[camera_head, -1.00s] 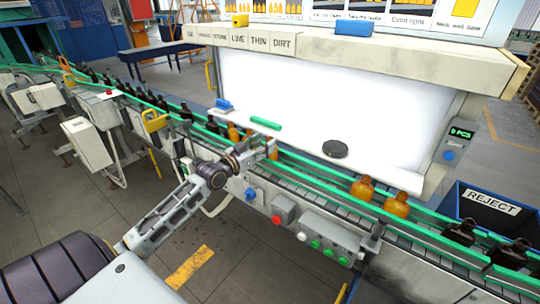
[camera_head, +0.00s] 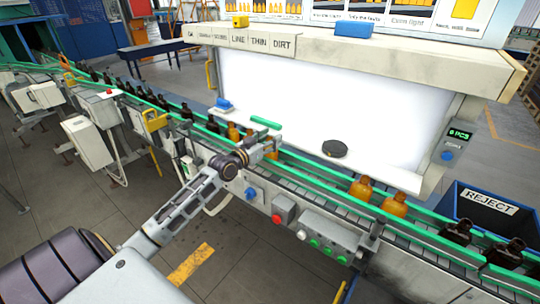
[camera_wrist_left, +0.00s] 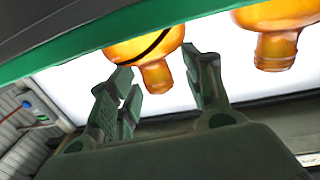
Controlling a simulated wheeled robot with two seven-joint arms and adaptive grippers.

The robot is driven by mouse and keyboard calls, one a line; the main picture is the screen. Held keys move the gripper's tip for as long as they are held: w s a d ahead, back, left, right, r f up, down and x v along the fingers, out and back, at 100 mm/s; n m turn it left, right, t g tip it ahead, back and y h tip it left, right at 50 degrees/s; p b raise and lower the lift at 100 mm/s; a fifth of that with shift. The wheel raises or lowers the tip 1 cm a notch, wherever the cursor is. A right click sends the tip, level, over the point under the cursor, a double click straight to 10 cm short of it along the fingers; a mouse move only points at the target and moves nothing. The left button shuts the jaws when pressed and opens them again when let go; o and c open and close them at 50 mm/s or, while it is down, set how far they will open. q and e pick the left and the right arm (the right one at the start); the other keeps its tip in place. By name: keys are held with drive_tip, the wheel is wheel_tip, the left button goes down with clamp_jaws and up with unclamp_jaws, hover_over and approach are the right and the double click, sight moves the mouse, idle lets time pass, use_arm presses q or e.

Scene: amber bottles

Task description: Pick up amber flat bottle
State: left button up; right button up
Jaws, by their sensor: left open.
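Amber bottles stand on the conveyor in the head view. One amber bottle (camera_head: 271,152) is partly hidden behind my left gripper (camera_head: 258,151), and two more (camera_head: 233,131) stand just left of it. The left wrist view, which looks inverted, shows an amber bottle (camera_wrist_left: 148,46) with a dark curved line across its body. Its neck hangs down in the picture between the two spread fingers of my left gripper (camera_wrist_left: 160,72). The fingers are open, and I see no clear contact. Another amber bottle (camera_wrist_left: 272,28) is to the right. Which bottle is the flat one is unclear. My right gripper is not in view.
Green guide rails (camera_head: 300,163) run along the conveyor. Two amber bottles (camera_head: 361,188) stand further right, then dark bottles (camera_head: 457,231) near a blue REJECT bin (camera_head: 492,207). A bright white panel (camera_head: 300,100) stands behind the line. A dark round object (camera_head: 335,148) lies before it.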

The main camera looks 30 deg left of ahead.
use_arm(q)
drive_tip(key=shift+c, duration=0.2)
clamp_jaws()
drive_tip(key=shift+r, duration=0.15)
idle(0.3)
drive_tip(key=shift+r+b, duration=0.4)
drive_tip(key=shift+r, duration=4.5)
